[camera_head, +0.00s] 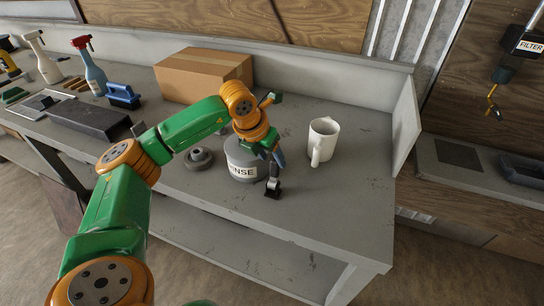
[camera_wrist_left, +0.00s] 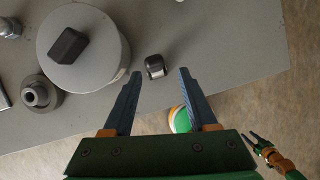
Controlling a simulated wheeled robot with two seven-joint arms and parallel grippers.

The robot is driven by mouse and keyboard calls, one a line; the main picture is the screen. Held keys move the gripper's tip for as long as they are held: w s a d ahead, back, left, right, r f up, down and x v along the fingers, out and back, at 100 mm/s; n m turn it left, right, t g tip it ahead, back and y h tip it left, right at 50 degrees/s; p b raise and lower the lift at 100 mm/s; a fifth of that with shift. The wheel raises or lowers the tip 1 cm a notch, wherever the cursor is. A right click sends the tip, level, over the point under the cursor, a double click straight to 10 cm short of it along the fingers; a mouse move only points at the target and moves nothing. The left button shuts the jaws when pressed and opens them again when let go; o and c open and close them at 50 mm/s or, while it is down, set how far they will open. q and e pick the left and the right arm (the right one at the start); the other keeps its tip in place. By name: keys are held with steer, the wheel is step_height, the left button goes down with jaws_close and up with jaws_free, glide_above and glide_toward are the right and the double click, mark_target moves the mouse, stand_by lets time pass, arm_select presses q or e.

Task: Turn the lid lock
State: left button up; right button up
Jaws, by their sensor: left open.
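A grey round canister (camera_head: 241,160) stands on the bench, its label partly hidden and ending in "NSE". In the left wrist view its flat round lid (camera_wrist_left: 75,72) carries a black block-shaped knob (camera_wrist_left: 69,46), which looks like the lid lock. My left gripper (camera_head: 276,163) is beside the canister on its right, its fingers pointing down. In the left wrist view the left gripper (camera_wrist_left: 159,73) is open and empty, right of the lid and apart from the knob. My right gripper (camera_wrist_left: 253,139) shows small at the lower right; its jaw state is unclear.
A small black-and-grey piece (camera_head: 273,188) sits on the bench by the canister, in line with the finger gap in the wrist view. A grey round part (camera_head: 199,158) lies left of the canister, a white mug (camera_head: 323,140) right. A cardboard box (camera_head: 203,76) stands behind.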

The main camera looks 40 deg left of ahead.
mark_target(274, 163)
arm_select(q)
steer(key=x, duration=0.2)
steer(key=p+x, duration=0.2)
steer(key=x, duration=0.1)
steer(key=shift+w+a+f, duration=0.15)
steer(key=shift+a+f, duration=0.1)
steer(key=shift+a, duration=0.1)
steer(key=shift+w+f, duration=0.15)
steer(key=shift+f, duration=0.35)
jaws_close()
steer(key=shift+r, duration=0.1)
stand_by(0.5)
